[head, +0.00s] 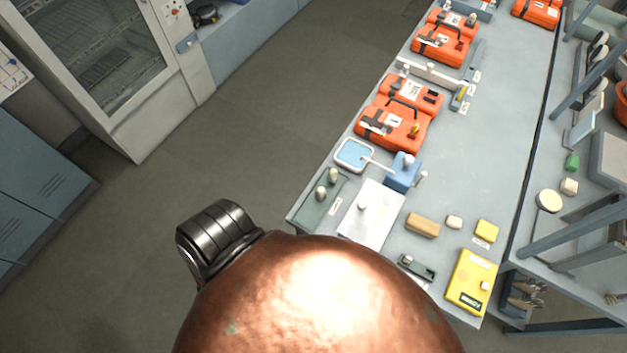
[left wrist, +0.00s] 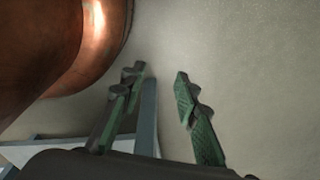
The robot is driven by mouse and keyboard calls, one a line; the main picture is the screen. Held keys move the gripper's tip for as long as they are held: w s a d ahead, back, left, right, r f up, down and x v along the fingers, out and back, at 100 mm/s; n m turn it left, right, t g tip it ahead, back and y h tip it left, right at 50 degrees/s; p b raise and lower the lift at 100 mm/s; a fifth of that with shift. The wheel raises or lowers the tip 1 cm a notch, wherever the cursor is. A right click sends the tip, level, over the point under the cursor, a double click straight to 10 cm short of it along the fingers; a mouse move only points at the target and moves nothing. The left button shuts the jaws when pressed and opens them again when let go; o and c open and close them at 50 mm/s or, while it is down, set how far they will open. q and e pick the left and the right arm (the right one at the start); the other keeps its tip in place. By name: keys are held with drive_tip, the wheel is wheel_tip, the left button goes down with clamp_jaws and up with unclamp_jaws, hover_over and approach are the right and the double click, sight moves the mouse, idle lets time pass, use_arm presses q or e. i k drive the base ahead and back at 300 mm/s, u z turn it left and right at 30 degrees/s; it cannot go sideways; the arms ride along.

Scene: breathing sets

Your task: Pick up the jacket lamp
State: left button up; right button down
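I cannot tell which of the small items in the head view is the jacket lamp. Several small parts lie at the near end of the long grey table (head: 455,185), including a yellow block (head: 486,230), a pale block (head: 454,222) and a brown block (head: 422,225). My left gripper (left wrist: 160,76) shows only in the left wrist view. Its two green fingers stand apart with nothing between them, over a plain greyish surface. No lamp shows in that view. My right gripper is in neither view.
Orange cases (head: 391,127) line the table's left side. A glass-fronted cabinet (head: 90,55) stands at the upper left. The floor (head: 230,130) left of the table is clear.

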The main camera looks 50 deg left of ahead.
sight(333, 174)
drive_tip(key=u, duration=1.4)
